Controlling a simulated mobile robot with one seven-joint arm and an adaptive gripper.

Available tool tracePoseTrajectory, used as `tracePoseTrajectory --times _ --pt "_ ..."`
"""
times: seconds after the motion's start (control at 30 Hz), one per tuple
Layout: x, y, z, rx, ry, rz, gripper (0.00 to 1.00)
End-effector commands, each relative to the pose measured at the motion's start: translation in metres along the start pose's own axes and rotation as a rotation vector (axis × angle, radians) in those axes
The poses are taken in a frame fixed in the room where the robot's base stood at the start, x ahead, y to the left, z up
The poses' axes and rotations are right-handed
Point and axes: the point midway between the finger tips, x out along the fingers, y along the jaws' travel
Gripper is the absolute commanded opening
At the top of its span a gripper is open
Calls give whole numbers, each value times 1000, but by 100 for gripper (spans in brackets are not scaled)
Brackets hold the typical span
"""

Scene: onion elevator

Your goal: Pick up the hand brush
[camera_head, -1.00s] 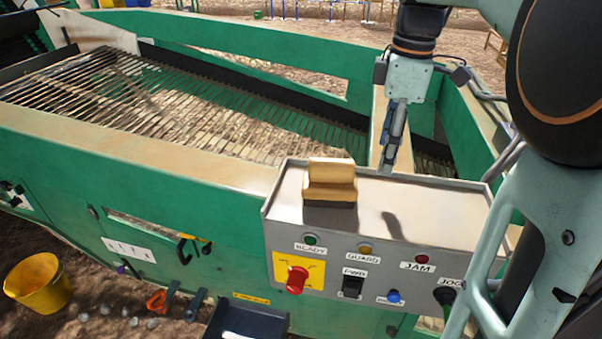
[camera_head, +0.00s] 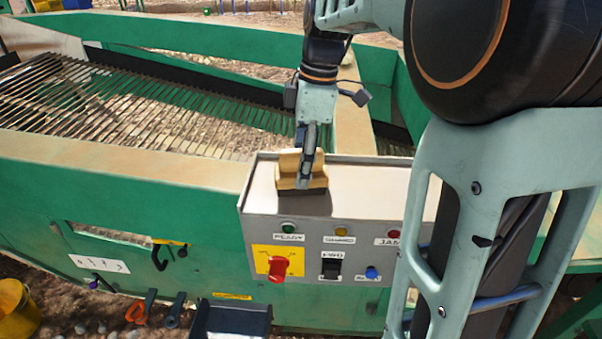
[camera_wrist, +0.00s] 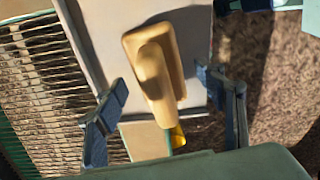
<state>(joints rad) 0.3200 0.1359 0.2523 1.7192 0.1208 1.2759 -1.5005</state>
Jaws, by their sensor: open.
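The hand brush (camera_head: 289,172), with a tan wooden body and a dark bristle base, rests on the top of the grey control box near its left end. It also shows in the wrist view (camera_wrist: 152,62), lying between the two fingers and slightly tilted in the picture. My gripper (camera_head: 305,180) is over the brush and hides part of it in the head view. In the wrist view my gripper (camera_wrist: 168,98) is open, with one finger on each side of the brush and gaps on both sides. I cannot tell its exact height over the brush.
The control box (camera_head: 375,185) has a bare top right of the brush; its front carries a red knob (camera_head: 277,268), lamps and switches. A green machine with a slatted conveyor (camera_head: 150,105) stands behind and left. A yellow bucket (camera_head: 14,310) is at the lower left.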

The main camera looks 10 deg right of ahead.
Motion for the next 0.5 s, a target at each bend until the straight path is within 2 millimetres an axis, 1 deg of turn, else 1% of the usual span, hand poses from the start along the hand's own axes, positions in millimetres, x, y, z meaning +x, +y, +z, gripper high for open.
tracePoseTrajectory --times 0.03,0.1,0.2,0.3,0.5 --pt "9 -1 -1 -1 0 -5 64" --pt "20 0 -3 -1 0 -6 64" --pt "32 0 -2 -1 0 -4 64" --pt "38 0 -2 -1 0 -2 64" --pt "38 1 -2 -1 0 -1 64"
